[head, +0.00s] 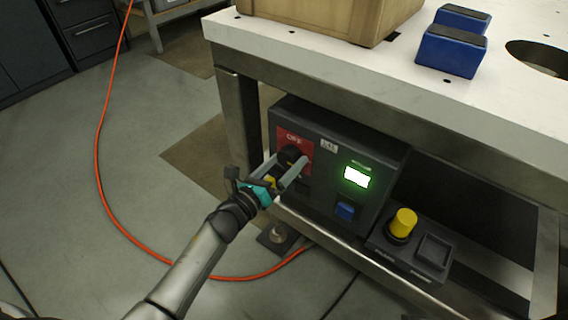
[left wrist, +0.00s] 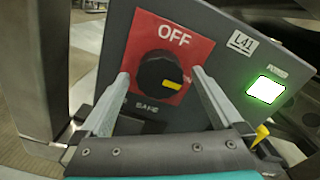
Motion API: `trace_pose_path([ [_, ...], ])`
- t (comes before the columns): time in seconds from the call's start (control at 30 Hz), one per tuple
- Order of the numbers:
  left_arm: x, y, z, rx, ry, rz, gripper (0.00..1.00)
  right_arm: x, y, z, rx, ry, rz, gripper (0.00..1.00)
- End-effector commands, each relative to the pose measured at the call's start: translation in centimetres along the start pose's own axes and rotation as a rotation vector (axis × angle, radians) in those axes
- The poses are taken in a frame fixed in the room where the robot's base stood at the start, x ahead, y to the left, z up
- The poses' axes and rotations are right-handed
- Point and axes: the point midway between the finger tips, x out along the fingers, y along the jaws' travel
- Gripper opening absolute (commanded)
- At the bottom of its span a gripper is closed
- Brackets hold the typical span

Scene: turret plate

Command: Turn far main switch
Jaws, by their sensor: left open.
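The main switch is a black rotary knob (left wrist: 160,75) with a yellow mark on a red plate (left wrist: 167,40) that reads OFF. In the left wrist view the yellow mark points to the lower right. The knob (head: 291,157) also shows in the head view, on the left of the dark control box (head: 341,128) under the table. My left gripper (head: 286,167) is open, with its fingertips on either side of the knob. I cannot tell whether they touch it. In the left wrist view the gripper's fingers (left wrist: 160,80) frame the knob from below. My right gripper is not in view.
A lit green display (head: 356,176) and a blue button (head: 345,210) sit on the box. A yellow button (head: 403,223) stands to the right. The white tabletop (head: 330,55) overhangs the box. An orange cable (head: 98,150) runs over the floor.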

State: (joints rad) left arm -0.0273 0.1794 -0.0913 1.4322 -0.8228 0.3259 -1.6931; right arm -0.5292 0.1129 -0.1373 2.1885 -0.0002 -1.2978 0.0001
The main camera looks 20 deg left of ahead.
Motion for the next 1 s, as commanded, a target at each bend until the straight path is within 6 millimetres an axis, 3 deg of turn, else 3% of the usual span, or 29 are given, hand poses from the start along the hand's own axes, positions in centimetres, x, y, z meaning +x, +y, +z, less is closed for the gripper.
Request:
trace_pose_path([
  [0.13, -0.01, -0.02, -0.01, -0.001, 0.0, 0.0, 0.98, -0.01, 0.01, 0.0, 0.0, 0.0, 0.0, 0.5],
  [0.87, -0.05, -0.02, -0.04, 0.0, 0.0, 0.0, 0.16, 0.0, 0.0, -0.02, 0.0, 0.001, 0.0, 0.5],
  [1.0, -0.05, -0.02, -0.03, -0.006, 0.0, 0.0, 0.16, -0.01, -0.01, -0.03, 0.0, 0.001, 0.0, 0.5],
])
